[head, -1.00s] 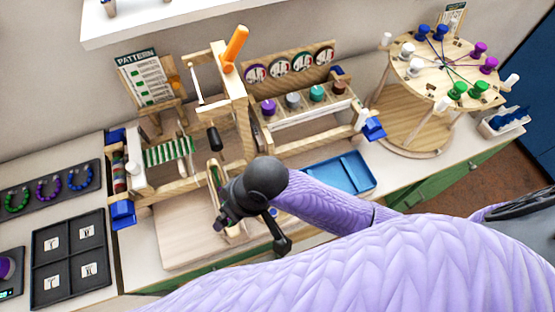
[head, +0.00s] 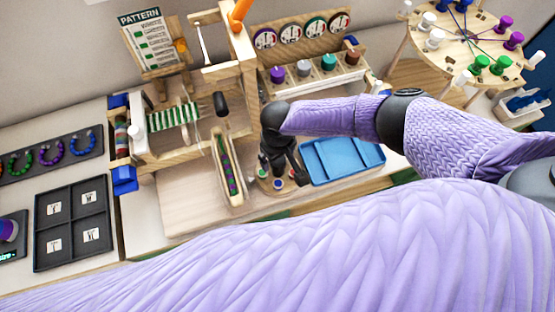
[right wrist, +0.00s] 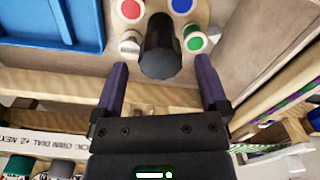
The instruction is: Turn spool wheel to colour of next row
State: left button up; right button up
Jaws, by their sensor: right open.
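The spool wheel is a small wooden disc with red, blue, green and white spools around a dark upright knob; it is partly hidden by my right arm in the head view. In the right wrist view the knob (right wrist: 160,40) stands between the fingers, with the red spool (right wrist: 130,9), blue spool (right wrist: 181,5), green spool (right wrist: 194,38) and white spool (right wrist: 130,42) around it. My right gripper (right wrist: 162,70) is open, one finger on each side of the knob, with gaps. The pattern card (head: 150,40) stands behind the loom (head: 241,90). My left gripper is out of view.
A shuttle (head: 228,165) wound in green and purple lies left of the wheel. A blue tray (head: 343,160) is close on its right. Four-part black tray (head: 72,225) and beaded rings are at the left. A round peg table (head: 460,40) is at the upper right.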

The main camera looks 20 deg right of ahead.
jog(key=shift+f, duration=0.9)
grip_shut()
